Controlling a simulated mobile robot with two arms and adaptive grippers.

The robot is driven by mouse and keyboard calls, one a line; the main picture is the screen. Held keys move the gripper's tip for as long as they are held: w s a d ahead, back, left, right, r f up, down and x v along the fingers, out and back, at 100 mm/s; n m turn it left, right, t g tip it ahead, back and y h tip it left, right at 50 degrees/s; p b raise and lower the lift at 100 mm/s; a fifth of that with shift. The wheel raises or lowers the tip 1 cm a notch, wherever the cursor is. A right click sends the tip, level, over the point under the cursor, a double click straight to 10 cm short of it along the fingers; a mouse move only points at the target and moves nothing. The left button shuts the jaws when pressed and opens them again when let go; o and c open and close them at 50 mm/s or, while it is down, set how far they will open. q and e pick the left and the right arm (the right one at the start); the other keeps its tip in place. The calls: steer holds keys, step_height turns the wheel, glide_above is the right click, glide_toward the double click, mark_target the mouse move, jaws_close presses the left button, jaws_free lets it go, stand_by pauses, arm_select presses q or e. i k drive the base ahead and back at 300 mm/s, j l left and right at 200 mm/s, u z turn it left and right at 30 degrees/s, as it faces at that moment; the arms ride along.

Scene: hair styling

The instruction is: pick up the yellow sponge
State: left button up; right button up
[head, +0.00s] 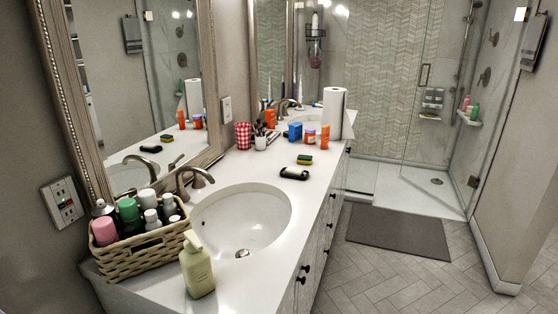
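A small sponge (305,159), yellow with a dark green side, lies on the white counter (330,178) beyond the near sink. A black oblong item (294,173) lies just in front of it, a little to the left; the two look apart. The sponge's reflection shows in the mirror. Neither of my grippers is in view.
A near sink (240,215) with a faucet, a wicker basket (140,245) of bottles and a soap pump bottle (197,268) are in front. Behind the sponge stand a paper towel roll (333,112), orange bottles and a blue box (295,131). Counter right of the sponge is clear.

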mark_target(302, 159)
steer(key=i+l+u, duration=0.5)
steer(key=l+u, duration=0.25)
steer(key=l, duration=0.15)
